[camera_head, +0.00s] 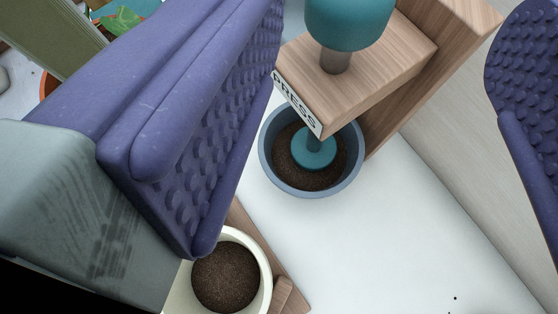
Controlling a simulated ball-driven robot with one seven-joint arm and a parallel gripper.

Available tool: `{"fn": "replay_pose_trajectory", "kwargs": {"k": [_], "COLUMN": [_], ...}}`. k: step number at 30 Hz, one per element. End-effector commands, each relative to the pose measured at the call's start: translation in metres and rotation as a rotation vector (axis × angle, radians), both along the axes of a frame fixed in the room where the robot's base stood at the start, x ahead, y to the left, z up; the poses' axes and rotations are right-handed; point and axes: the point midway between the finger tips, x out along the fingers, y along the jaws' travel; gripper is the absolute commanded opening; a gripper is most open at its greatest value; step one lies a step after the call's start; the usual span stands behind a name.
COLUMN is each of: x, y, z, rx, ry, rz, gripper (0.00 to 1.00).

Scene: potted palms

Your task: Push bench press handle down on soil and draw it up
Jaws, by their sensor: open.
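The wooden bench press (395,75) stands at the upper middle and carries a label reading PRESS. Its teal handle (350,22) sits on a metal rod above the wooden arm, cut off by the top edge. Below the arm, the teal press foot (314,152) is inside a blue-grey pot, at or just above the dark soil (290,160); contact is hard to tell. The blue-grey pot (357,165) stands on a white surface. My gripper (365,130) is open, with one purple studded finger at left and one at right. The handle shows between them, not gripped.
A cream pot (262,265) of soil is at the lower middle beside a wooden piece (290,285). An orange pot (46,85) and green leaves (122,20) show at upper left, partly hidden by my finger.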

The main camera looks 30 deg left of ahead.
Motion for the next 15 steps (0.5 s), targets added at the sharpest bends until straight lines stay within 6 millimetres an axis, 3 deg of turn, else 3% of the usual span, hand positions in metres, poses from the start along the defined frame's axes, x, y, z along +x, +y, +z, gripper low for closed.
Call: {"fn": "replay_pose_trajectory", "kwargs": {"k": [4, 15], "x": [0.0, 0.054], "y": [0.01, 0.02], "z": [-0.012, -0.034], "rx": [0.045, 0.039], "ry": [-0.003, -0.004], "rz": [0.024, 0.021], "gripper": [0.67, 0.67]}}
